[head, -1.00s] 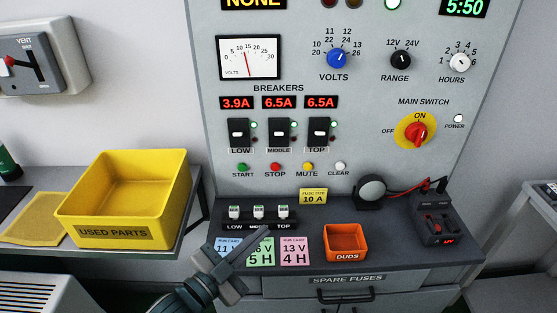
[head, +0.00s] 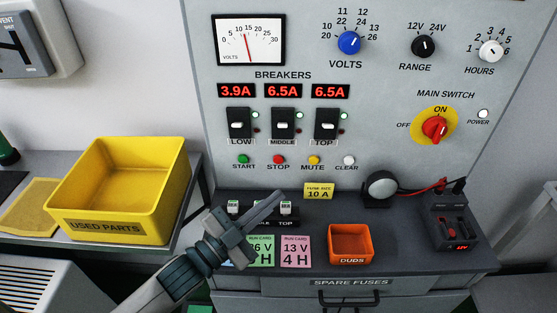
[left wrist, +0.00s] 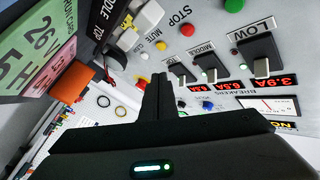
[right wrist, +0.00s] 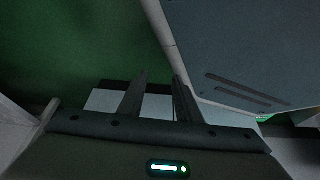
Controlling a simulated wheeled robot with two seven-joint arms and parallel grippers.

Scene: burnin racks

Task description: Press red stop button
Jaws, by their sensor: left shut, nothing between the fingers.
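The red STOP button (head: 278,160) is on the grey panel, between the green START button (head: 243,159) and the yellow MUTE button (head: 313,160). It also shows in the left wrist view (left wrist: 187,29), beside its STOP label. My left gripper (head: 277,197) is shut and empty. In the head view its tip is below the STOP button, over the fuse holder at the panel's foot, apart from the button. In the left wrist view its shut fingers (left wrist: 158,82) point toward the panel. My right gripper (right wrist: 162,77) shows only in the right wrist view, open and empty, with its fingers apart.
Breaker switches (head: 282,124) sit above the buttons. The fuse holder (head: 287,214), run cards (head: 295,251), orange DUDS bin (head: 350,258) and black meter (head: 452,222) occupy the dark shelf below.

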